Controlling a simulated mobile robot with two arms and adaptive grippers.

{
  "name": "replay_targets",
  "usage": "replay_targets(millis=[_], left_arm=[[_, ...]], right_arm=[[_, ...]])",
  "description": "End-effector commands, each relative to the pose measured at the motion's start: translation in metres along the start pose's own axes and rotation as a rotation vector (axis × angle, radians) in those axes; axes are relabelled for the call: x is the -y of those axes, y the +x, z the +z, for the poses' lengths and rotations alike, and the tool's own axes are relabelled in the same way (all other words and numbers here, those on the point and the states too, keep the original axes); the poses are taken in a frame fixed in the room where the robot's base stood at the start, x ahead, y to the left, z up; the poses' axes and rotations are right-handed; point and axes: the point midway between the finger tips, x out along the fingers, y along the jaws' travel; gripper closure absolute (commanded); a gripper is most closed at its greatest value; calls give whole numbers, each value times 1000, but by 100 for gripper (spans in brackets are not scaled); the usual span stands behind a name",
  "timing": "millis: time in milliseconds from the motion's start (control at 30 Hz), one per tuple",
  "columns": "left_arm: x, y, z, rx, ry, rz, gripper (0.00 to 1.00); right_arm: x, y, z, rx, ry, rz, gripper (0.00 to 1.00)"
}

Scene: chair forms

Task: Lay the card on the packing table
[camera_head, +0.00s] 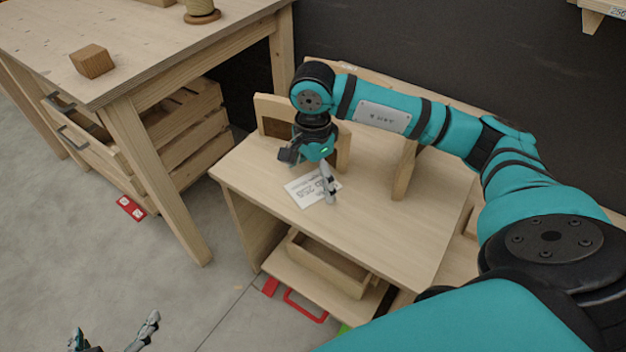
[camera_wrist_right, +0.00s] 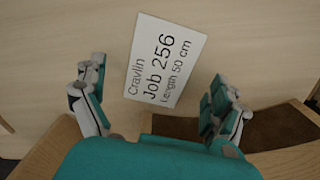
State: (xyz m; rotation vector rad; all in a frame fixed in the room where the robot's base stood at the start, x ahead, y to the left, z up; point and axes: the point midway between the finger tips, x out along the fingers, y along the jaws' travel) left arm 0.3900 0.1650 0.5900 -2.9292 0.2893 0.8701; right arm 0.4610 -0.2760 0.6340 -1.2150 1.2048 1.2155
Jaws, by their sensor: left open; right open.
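The white card (camera_head: 303,192) lies flat on the top of a light wooden table (camera_head: 385,228), near its left edge. In the right wrist view the card (camera_wrist_right: 165,62) reads "Cravlin Job 256 Length 50 cm". My right gripper (camera_head: 309,174) is open just over the card. In the wrist view its fingers (camera_wrist_right: 157,100) stand apart on either side of the card's lower end and do not grip it. My left gripper (camera_head: 115,337) is open and empty, low over the floor at the bottom left. The pictures do not show which table is the packing table.
A workbench (camera_head: 50,45) at the upper left holds a wooden block (camera_head: 92,61) and a spool (camera_head: 201,10). Upright wooden dividers (camera_head: 404,170) stand along the table's back. A wooden tray (camera_head: 328,268) sits on the shelf below. The table's front middle is clear.

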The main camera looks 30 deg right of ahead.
Motion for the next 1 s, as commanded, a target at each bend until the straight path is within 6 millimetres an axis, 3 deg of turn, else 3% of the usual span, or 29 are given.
replay_targets(millis=[433, 1000], left_arm=[[-2, 2, -9, -48, 0, 3, 0], [-2, 2, -9, -47, 0, 3, 0]], right_arm=[[0, 8, 0, 0, -1, 0, 2], [0, 9, 0, 0, -1, 1, 76]])
